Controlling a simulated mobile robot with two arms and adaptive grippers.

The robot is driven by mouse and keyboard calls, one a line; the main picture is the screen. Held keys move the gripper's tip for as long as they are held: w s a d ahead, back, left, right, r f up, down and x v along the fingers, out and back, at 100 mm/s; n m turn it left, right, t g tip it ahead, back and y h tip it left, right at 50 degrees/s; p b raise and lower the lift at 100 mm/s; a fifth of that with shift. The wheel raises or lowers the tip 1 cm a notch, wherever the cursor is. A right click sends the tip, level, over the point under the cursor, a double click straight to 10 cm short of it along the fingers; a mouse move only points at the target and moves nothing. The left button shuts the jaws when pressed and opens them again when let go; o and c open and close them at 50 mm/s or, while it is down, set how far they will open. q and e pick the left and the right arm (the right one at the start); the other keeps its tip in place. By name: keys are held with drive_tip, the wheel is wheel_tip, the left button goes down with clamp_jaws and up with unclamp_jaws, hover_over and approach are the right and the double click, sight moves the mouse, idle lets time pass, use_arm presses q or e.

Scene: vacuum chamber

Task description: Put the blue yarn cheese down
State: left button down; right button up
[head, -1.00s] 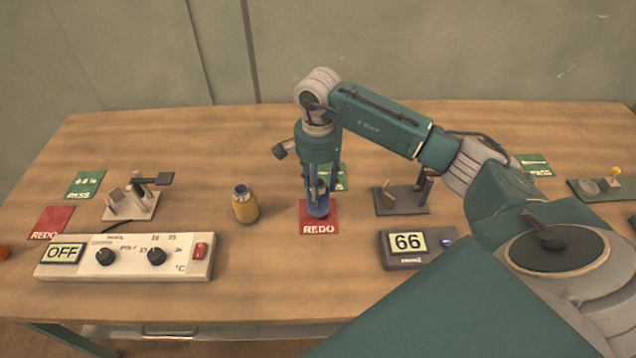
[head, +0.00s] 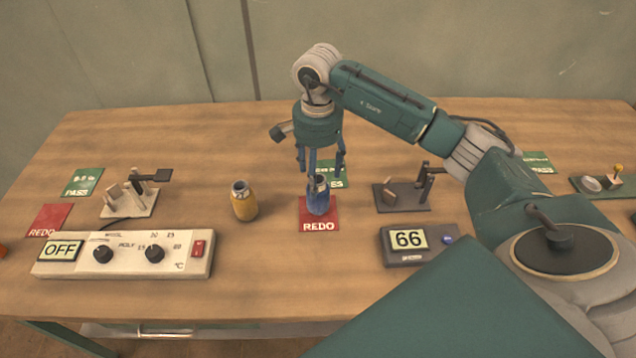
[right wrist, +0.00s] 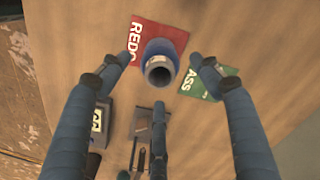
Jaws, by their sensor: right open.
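The blue yarn cheese (head: 318,196) stands upright on the red REDO card (head: 319,226) in the middle of the table. My right gripper (head: 321,172) is open just above it, fingers pointing down and spread around its top. In the right wrist view the blue yarn cheese (right wrist: 159,62) shows its hollow top, on the REDO card (right wrist: 150,36), apart from the fingers of my right gripper (right wrist: 163,70). My left gripper is not in view.
A control box (head: 125,255) reading OFF is at front left, and a box reading 66 (head: 416,244) is at front right. A dark stand (head: 403,194) is right of the REDO card. A green PASS card (head: 330,173) lies behind.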

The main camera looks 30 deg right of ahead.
wheel_tip(320, 180, up, 9)
drive_tip(key=b, duration=0.1)
drive_tip(key=shift+f+b, duration=0.15)
drive_tip(key=shift+b, duration=0.15)
